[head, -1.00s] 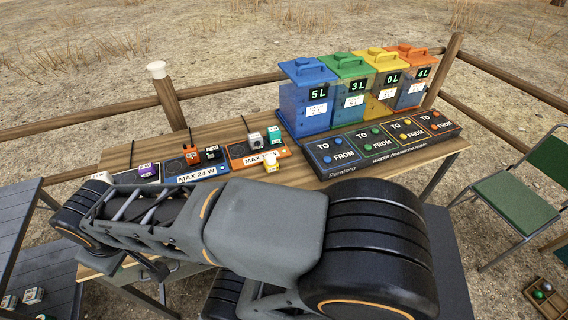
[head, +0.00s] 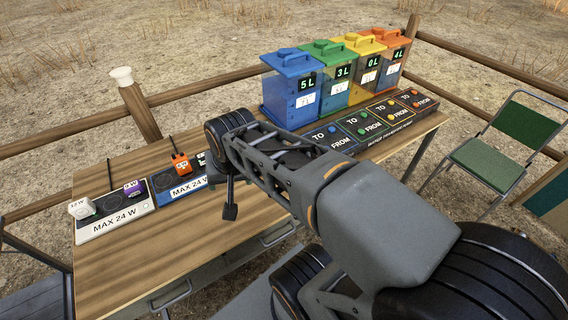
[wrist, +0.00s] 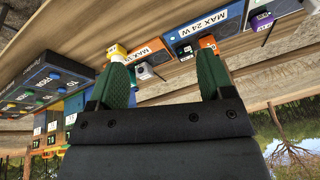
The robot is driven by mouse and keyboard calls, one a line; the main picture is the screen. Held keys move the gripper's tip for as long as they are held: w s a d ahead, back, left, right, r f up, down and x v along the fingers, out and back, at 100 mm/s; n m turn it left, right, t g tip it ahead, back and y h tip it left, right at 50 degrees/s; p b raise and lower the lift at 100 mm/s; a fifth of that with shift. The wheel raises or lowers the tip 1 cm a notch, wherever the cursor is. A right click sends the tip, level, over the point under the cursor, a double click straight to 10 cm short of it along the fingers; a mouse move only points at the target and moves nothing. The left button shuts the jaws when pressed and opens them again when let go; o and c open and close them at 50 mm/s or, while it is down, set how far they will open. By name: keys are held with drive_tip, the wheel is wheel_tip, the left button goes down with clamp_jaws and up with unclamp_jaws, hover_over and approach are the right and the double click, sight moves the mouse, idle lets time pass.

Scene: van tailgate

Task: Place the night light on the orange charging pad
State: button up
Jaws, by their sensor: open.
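My gripper (wrist: 163,58) is open and empty in the wrist view, its two green fingers wide apart. A small yellow and white block (wrist: 116,50), possibly the night light, shows just past the left fingertip; it is not between the fingers. The orange charging pad (wrist: 152,61) lies beyond the fingers, partly hidden, with its white label facing me. A white block (wrist: 144,70) shows between the fingers at this pad. In the head view my arm hides the orange pad and the yellow block.
A blue pad (head: 183,187) bears an orange block (head: 181,164). A white pad (head: 113,217) bears a white block (head: 82,208) and a purple block (head: 133,188). Coloured water tanks (head: 292,86) stand behind a button panel (head: 368,132). The table's front left (head: 150,255) is clear.

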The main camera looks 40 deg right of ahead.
drive_tip(key=shift+o, duration=0.7)
drive_tip(key=w+d+f+m+b, duration=0.3)
drive_tip(key=d+m+b, duration=0.1)
drive_tip(key=m, duration=0.4)
drive_tip(key=shift+w+d, duration=0.25)
drive_tip(key=shift+w, duration=0.1)
drive_tip(key=w+d+f+m+b, duration=0.3)
drive_tip(key=d+m+b, duration=0.2)
drive_tip(key=d+m, duration=0.5)
drive_tip(key=w+d+f+m+b, duration=0.35)
drive_tip(key=d+m+b, duration=0.2)
drive_tip(key=m, duration=0.85)
drive_tip(key=shift+m+h, duration=0.3)
drive_tip(key=x, duration=0.2)
drive_tip(key=b+x, duration=0.1)
drive_tip(key=x, duration=0.2)
drive_tip(key=d+x, duration=0.1)
drive_tip(key=x, duration=0.2)
drive_tip(key=shift+w+d+f, duration=0.15)
drive_tip(key=shift+b+x, duration=0.9)
drive_tip(key=shift+x, duration=1.75)
drive_tip(key=shift+d+t, duration=0.1)
drive_tip(key=shift+t, duration=0.2)
drive_tip(key=c, duration=1.1)
